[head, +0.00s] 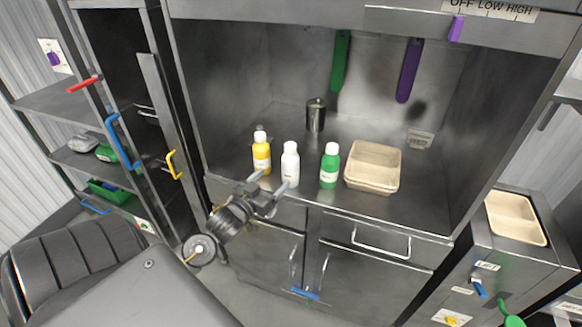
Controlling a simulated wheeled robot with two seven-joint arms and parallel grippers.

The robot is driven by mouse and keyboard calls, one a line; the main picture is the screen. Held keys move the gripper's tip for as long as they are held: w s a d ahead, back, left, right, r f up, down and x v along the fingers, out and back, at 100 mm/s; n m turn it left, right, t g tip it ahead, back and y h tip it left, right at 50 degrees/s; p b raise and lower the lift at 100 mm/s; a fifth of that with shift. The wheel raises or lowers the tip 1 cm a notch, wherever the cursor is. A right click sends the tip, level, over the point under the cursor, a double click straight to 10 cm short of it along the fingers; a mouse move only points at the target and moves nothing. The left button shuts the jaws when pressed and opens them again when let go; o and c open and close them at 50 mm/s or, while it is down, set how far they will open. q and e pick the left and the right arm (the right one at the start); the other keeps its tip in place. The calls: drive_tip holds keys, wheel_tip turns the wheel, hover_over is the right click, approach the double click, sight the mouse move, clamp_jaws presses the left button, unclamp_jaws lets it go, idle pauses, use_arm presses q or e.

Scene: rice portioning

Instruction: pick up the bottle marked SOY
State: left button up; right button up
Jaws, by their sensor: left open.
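Three bottles stand upright in a row on the steel counter (225,172): a yellow bottle (261,157) with a white cap, a white bottle (290,166) and a green bottle (329,170) with a white cap. Their markings are too small to read, so I cannot tell which one says SOY. My left gripper (269,180) is open and empty at the counter's front edge. One finger points toward the foot of the yellow bottle, the other toward the foot of the white bottle. I cannot tell whether it touches either. My right gripper is not in view.
A beige tray (372,150) stands right of the green bottle, and a metal canister (316,115) stands behind. A green handle (341,62) and a purple handle (409,70) hang at the back. Drawers and doors are below the counter. Shelves (62,104) stand at left.

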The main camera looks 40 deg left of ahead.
sight(285, 167)
use_arm(q)
drive_tip(key=w, duration=0.2)
drive_tip(key=w+p, duration=0.1)
drive_tip(key=w, duration=0.2)
drive_tip(key=shift+w+a, duration=0.3)
drive_tip(key=shift+w, duration=0.05)
drive_tip(key=shift+w+r+p, duration=0.1)
drive_tip(key=shift+p, duration=0.25)
drive_tip(key=w, duration=0.1)
drive_tip(key=w+p, duration=0.1)
drive_tip(key=w, duration=0.1)
drive_tip(key=w+p, duration=0.1)
drive_tip(key=w, duration=0.1)
drive_tip(key=shift+a, duration=0.25)
drive_tip(key=shift+s, duration=0.15)
drive_tip(key=shift+c, duration=0.6)
drive_tip(key=c, duration=1.2)
drive_tip(key=shift+o, duration=0.2)
